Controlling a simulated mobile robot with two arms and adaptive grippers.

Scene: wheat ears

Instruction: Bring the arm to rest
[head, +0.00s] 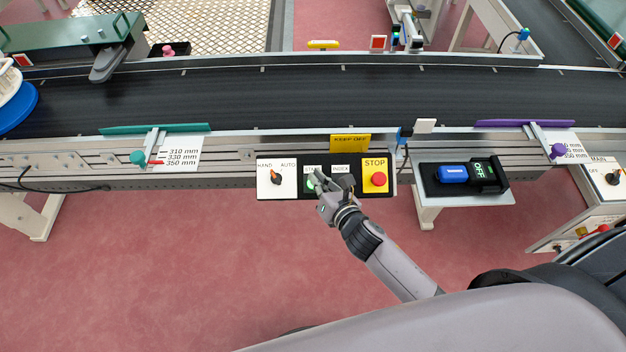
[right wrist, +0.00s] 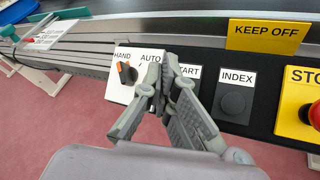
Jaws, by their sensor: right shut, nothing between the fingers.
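My right gripper (head: 322,181) is at the control panel on the front of the conveyor, in front of the START button, of which a bit of green shows in the head view. In the right wrist view the right gripper (right wrist: 160,85) has its fingertips together with nothing between them. It covers part of the START label (right wrist: 189,72). I cannot tell whether the fingertips touch the panel. My right arm (head: 395,265) reaches up from the lower right. My left gripper is not in view.
The panel has a HAND/AUTO knob (head: 276,177), an INDEX button (right wrist: 233,103) and a red STOP button (head: 378,179). A yellow KEEP OFF sign (head: 350,142) stands above. A shelf (head: 465,197) with a blue device (head: 453,173) is to the right. The red floor in front is clear.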

